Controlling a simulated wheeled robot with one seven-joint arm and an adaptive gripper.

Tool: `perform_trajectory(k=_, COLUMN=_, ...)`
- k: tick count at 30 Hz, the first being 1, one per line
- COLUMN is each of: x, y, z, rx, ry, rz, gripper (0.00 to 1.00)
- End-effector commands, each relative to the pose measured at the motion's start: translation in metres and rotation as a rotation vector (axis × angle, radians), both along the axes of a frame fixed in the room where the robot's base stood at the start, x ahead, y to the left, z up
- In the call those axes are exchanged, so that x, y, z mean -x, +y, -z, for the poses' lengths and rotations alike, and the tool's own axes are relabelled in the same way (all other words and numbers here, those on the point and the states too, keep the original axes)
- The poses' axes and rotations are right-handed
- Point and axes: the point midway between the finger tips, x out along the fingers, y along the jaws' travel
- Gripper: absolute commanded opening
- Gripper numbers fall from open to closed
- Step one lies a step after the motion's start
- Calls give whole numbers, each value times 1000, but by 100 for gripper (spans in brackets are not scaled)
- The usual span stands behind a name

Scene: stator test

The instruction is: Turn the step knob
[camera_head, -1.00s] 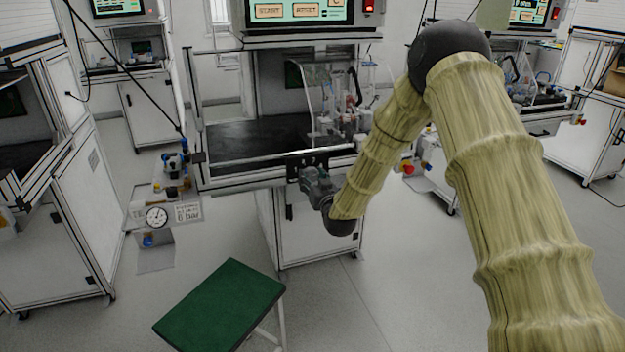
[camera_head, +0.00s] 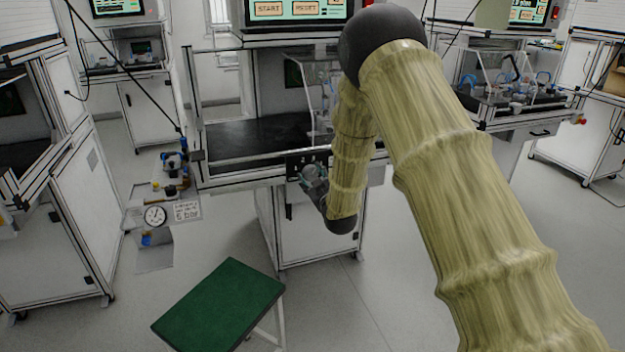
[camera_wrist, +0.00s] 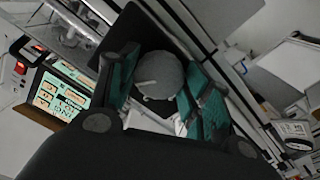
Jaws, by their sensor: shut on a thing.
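The step knob (camera_wrist: 158,72) is a round grey knob with a light pointer mark, on a black panel seen in the wrist view. My gripper (camera_wrist: 160,82) has its teal-padded fingers on both sides of the knob and is shut on it. In the head view my gripper (camera_head: 314,182) is at the small black panel (camera_head: 296,163) on the front edge of the middle workstation. The knob cannot be made out clearly there because my gripper covers it.
The workstation's dark worktop (camera_head: 245,140) lies behind the panel, with a screen (camera_head: 298,10) above. A green-topped stool (camera_head: 220,305) stands in front at lower left. A pressure gauge (camera_head: 155,215) with a sign hangs at left. Floor around the stool is clear.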

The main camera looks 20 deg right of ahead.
Motion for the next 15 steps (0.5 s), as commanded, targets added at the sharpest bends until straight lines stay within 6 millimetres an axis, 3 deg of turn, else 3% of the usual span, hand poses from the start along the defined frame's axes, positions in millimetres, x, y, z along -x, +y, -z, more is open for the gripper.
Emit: perform_trajectory(k=15, x=0, y=0, z=1, rx=222, ry=-7, rz=-1, gripper=25)
